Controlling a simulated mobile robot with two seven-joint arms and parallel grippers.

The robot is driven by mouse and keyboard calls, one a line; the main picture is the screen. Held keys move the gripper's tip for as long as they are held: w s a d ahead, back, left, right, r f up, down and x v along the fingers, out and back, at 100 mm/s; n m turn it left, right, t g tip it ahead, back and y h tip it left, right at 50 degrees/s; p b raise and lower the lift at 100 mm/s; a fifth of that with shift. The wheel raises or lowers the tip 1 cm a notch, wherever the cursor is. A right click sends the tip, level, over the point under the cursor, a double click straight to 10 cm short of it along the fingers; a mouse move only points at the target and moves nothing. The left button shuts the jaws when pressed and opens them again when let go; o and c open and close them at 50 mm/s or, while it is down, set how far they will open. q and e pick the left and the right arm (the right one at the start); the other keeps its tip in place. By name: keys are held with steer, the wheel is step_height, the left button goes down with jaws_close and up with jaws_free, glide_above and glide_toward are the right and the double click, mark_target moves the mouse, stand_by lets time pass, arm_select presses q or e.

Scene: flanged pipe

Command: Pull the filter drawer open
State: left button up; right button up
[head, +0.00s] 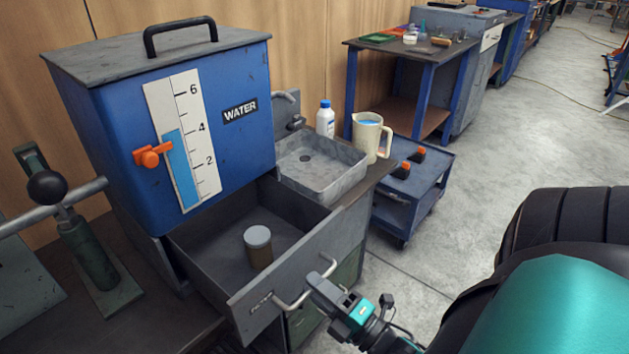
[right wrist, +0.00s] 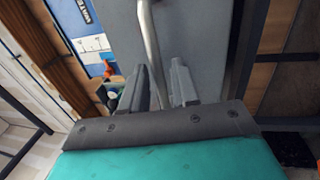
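The filter drawer (head: 294,270) is a grey open-topped drawer under the blue water tank, and it stands pulled out. A bar handle (head: 290,303) crosses its front panel, and the bar also shows in the right wrist view (right wrist: 151,38). A filter canister (head: 258,248) with a grey lid stands upright inside the drawer. My right gripper (head: 322,285) is at the handle's right part. My left gripper is not in view.
The blue water tank (head: 232,152) stands above the drawer. A metal sink (head: 320,165), a white bottle (head: 325,119) and a beige jug (head: 371,140) are to its right. A blue cart (head: 413,196) stands beyond. A green lever fitting (head: 85,245) is at left.

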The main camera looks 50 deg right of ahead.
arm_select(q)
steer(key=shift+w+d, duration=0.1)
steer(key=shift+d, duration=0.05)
arm_select(e)
steer(key=v, duration=1.2)
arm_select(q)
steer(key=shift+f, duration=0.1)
